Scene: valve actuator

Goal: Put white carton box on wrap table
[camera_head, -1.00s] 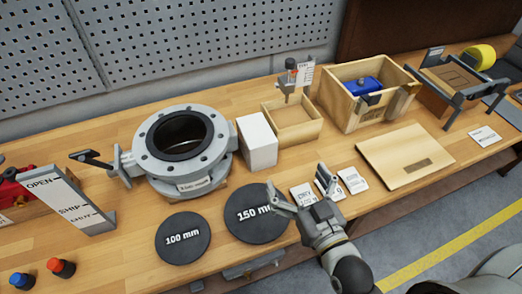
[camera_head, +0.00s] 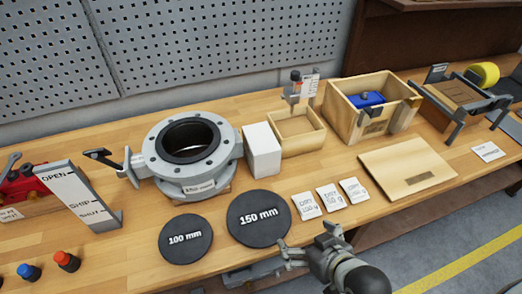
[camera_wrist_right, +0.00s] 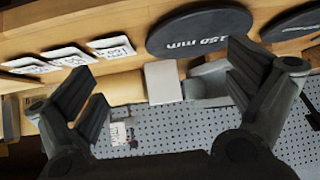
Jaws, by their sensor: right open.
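The white carton box (camera_head: 262,149) stands upright on the wooden bench, between the grey flanged valve (camera_head: 186,150) and a small open wooden box (camera_head: 297,131). It also shows in the right wrist view (camera_wrist_right: 163,82), between the gripper's fingers but farther off. My right gripper (camera_head: 308,254) is at the bench's front edge, below the cards and the 150 mm disc. It is open and empty, apart from the carton. In the right wrist view its fingers (camera_wrist_right: 165,100) are spread wide. A slatted wooden stand with a grey frame and yellow roll (camera_head: 465,100) is at the right. My left gripper is not in view.
Black discs marked 100 mm (camera_head: 186,239) and 150 mm (camera_head: 259,215) lie in front of the valve. Three white cards (camera_head: 329,197) and a flat wooden lid (camera_head: 408,173) lie to their right. A wooden crate (camera_head: 350,122) holds a blue part.

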